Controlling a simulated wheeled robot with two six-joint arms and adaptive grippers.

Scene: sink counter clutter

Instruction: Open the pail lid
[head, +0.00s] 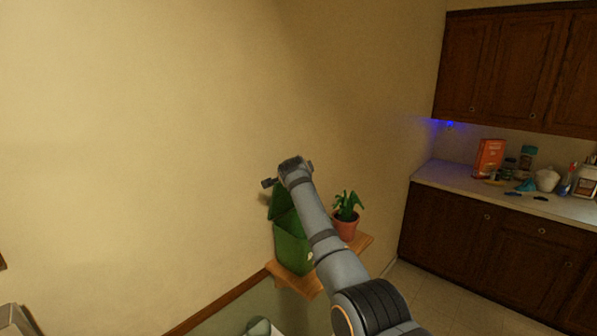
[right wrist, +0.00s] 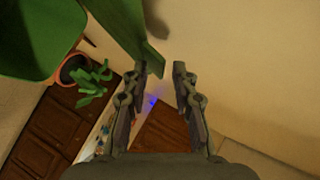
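The green pail (head: 293,252) stands on a small wooden shelf by the wall, partly hidden behind my right arm. Its lid (head: 279,204) is raised and tilted up at the wall side. In the right wrist view the open pail (right wrist: 35,35) fills the upper left, and the lid (right wrist: 125,30) stands up beside it. My right gripper (head: 280,177) is above the pail near the lid's upper edge. In the right wrist view its fingers (right wrist: 165,68) are apart, with the lid's end close to the left fingertip; whether they touch cannot be told. My left gripper is not in view.
A potted plant (head: 346,216) stands right of the pail on the wooden shelf (head: 308,283). A counter (head: 470,185) with an orange box (head: 489,157), jars and other clutter is at the right, under wall cabinets (head: 515,60). The wall left of the pail is bare.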

